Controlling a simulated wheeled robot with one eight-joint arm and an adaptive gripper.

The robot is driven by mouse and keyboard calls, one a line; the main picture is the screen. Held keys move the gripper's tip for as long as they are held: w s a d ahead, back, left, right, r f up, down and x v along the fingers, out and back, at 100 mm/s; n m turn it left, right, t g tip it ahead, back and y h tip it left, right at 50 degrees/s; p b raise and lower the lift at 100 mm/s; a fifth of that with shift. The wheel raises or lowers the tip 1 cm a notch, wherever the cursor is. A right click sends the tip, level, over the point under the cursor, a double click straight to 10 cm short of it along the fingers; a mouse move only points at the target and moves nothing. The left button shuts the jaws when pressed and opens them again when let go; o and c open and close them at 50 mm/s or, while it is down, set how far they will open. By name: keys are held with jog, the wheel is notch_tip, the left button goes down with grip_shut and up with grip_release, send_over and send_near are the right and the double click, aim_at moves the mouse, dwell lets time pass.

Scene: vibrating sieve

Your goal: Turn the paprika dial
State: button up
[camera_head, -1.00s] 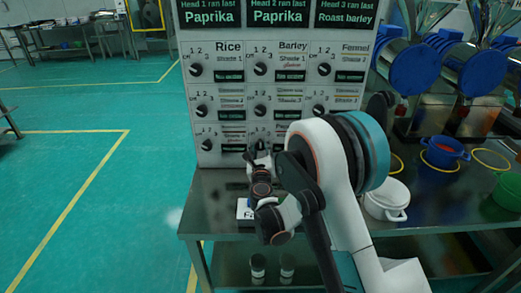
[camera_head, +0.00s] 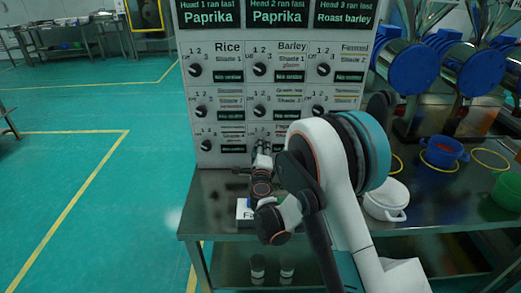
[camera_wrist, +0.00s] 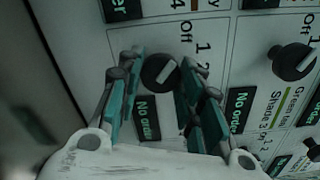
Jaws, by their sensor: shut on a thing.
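The panel (camera_head: 220,165) carries rows of black dials with small screens. A black dial (camera_wrist: 160,72) with a white pointer line sits between the teal fingers of my gripper (camera_wrist: 164,64) in the wrist view. My gripper is shut on this dial, its fingers on either side. In the head view my gripper (camera_head: 261,149) is at the bottom row, middle column, and hides most of that dial. The name beside the held dial is cut off or too small to read, so I cannot tell whether it says paprika. A "No order" screen (camera_wrist: 147,117) is next to it.
Another dial (camera_wrist: 293,61) is to the right in the wrist view. In the head view, a metal table (camera_head: 210,210) runs below the panel, with a white label card (camera_head: 243,210) on it.

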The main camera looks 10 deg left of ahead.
jog(key=shift+n, duration=0.9)
jog(key=o, duration=1.1)
jog(key=shift+c, duration=0.2)
jog(key=v, duration=0.7)
jog(key=shift+s, duration=0.3)
